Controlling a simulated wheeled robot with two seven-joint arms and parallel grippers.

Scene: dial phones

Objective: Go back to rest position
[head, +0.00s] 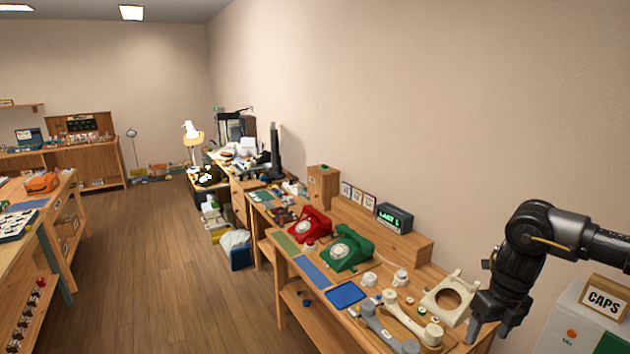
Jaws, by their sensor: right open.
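My right gripper (490,318) is at the lower right, over the near right end of the wooden workbench (290,285). It is open. It is beside a cream phone housing (449,297) with a round opening; I cannot tell whether they touch. My right arm comes in from the right edge. A green dial phone (346,248) and a red dial phone (310,229) stand on the bench, left of the gripper. My left gripper does not show.
A grey handset (388,328), a cream handset (410,318) and a blue tray (346,294) lie on the bench. A clock display (394,217) stands behind. A box marked CAPS (605,299) is at the right. The wooden floor (165,270) at the left is clear.

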